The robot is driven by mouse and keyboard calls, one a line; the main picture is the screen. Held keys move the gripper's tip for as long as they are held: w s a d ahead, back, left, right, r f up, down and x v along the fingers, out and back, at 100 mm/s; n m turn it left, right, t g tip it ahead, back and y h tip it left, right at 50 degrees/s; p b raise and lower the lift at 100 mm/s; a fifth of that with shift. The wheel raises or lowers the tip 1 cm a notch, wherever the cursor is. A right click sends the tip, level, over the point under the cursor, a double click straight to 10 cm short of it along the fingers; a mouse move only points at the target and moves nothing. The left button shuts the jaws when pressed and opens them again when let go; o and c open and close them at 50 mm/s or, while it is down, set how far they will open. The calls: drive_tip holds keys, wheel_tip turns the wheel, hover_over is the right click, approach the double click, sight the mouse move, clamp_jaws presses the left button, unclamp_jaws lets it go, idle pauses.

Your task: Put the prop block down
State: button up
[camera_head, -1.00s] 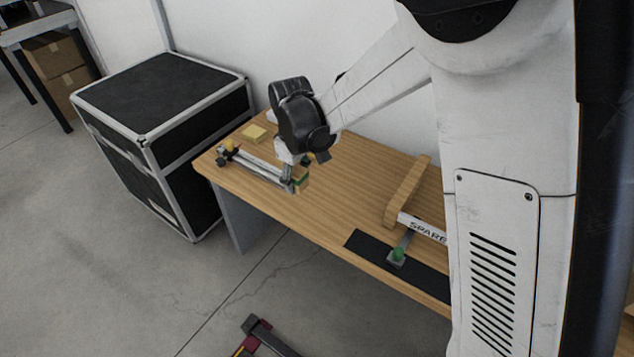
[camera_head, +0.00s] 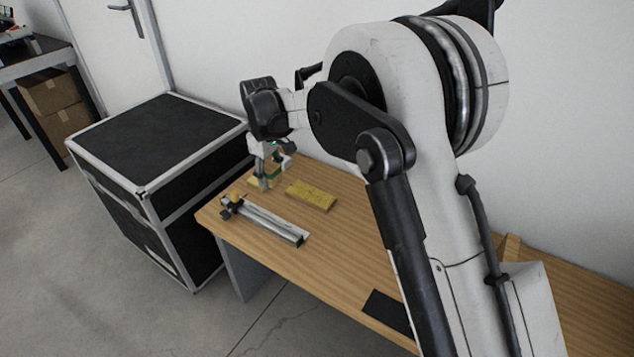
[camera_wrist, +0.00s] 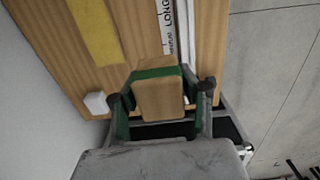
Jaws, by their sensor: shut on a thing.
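The prop block (camera_wrist: 158,98) is a wooden block with a green band, seen in the wrist view. My gripper (camera_wrist: 160,100) is shut on it, with a green-lined finger on each side. In the head view my gripper (camera_head: 268,178) points down over the far left end of the wooden table (camera_head: 335,265). The block is small and partly hidden by the fingers there. Whether its underside touches the surface I cannot tell.
A yellow plank (camera_head: 311,196) lies right of my gripper. A metal rail fixture (camera_head: 265,222) with a yellow knob lies along the table's front edge. A small white block (camera_wrist: 97,103) is near the wall side. A black case (camera_head: 150,140) stands left of the table.

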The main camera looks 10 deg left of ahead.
drive_tip(key=b, duration=0.3)
hover_over(299, 188)
wheel_tip(299, 188, down, 7)
drive_tip(key=shift+s, duration=0.1)
drive_tip(key=shift+d+f+b, duration=0.1)
drive_tip(key=shift+f+b, duration=0.65)
drive_tip(key=shift+f, duration=1.2)
drive_tip(key=shift+f, duration=0.2)
drive_tip(key=o, duration=1.2)
drive_tip(key=shift+r, duration=0.1)
wheel_tip(299, 188, up, 12)
drive_tip(key=p, duration=0.3)
drive_tip(key=shift+r+p, duration=0.15)
drive_tip(key=shift+p, duration=0.2)
